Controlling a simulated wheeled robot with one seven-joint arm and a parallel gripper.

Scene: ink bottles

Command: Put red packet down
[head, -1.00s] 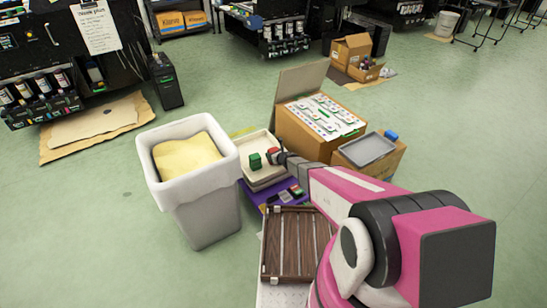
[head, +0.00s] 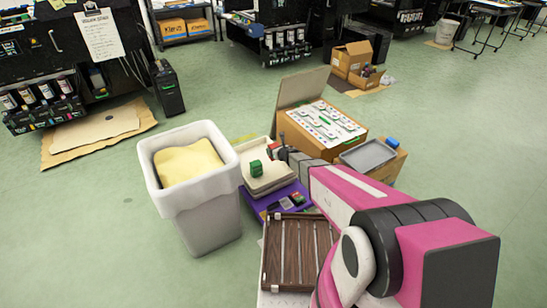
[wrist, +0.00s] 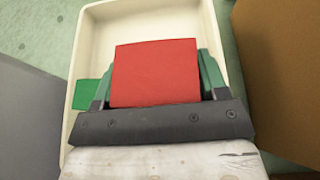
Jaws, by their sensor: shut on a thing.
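The red packet (wrist: 155,72) is held between the green fingers of my gripper (wrist: 157,80) in the wrist view. The gripper is shut on it, over a cream tray (wrist: 160,12). In the head view the red packet (head: 273,144) shows small at the end of my gripper (head: 279,151), near the tray's (head: 268,187) far side. A green packet (head: 256,168) is in the tray; in the wrist view the green packet (wrist: 88,92) is partly hidden, left of the red one. I cannot tell whether the red packet touches the tray.
A white bin (head: 205,215) with a yellow lining stands left of the tray. A cardboard box (head: 300,135) with a white panel is at right, with a grey tray (head: 368,151) beside it. A purple crate (head: 262,204) and a wooden slatted rack (head: 298,250) lie nearer.

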